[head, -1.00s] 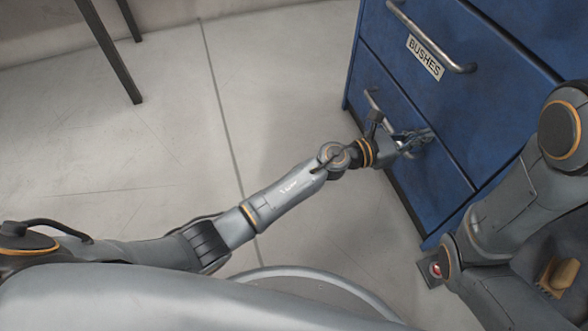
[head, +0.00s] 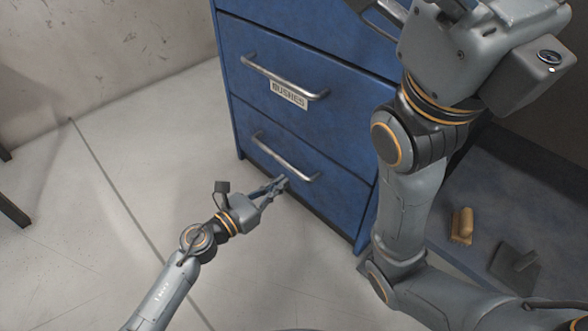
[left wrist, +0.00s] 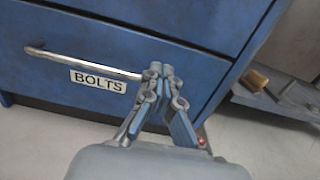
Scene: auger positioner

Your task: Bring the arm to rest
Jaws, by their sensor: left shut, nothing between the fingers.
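My left gripper (head: 283,184) is shut and empty in front of the blue cabinet's bottom drawer (head: 335,192). Its fingertips lie just below the drawer's bar handle (head: 285,162) in the head view and seem apart from it. In the left wrist view the closed fingers (left wrist: 160,72) overlap the right end of the handle (left wrist: 80,62), beside the BOLTS label (left wrist: 98,81). The drawer looks shut. My right arm is raised at the right of the head view; its gripper (head: 385,12) is largely cut off by the top edge.
The drawer above has a handle (head: 285,80) and a BUSHES label (head: 289,95); it looks shut. A wooden-looking brush (head: 462,226) and a grey flat tool (head: 516,266) lie at the right. The floor (head: 100,250) left of the cabinet is clear.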

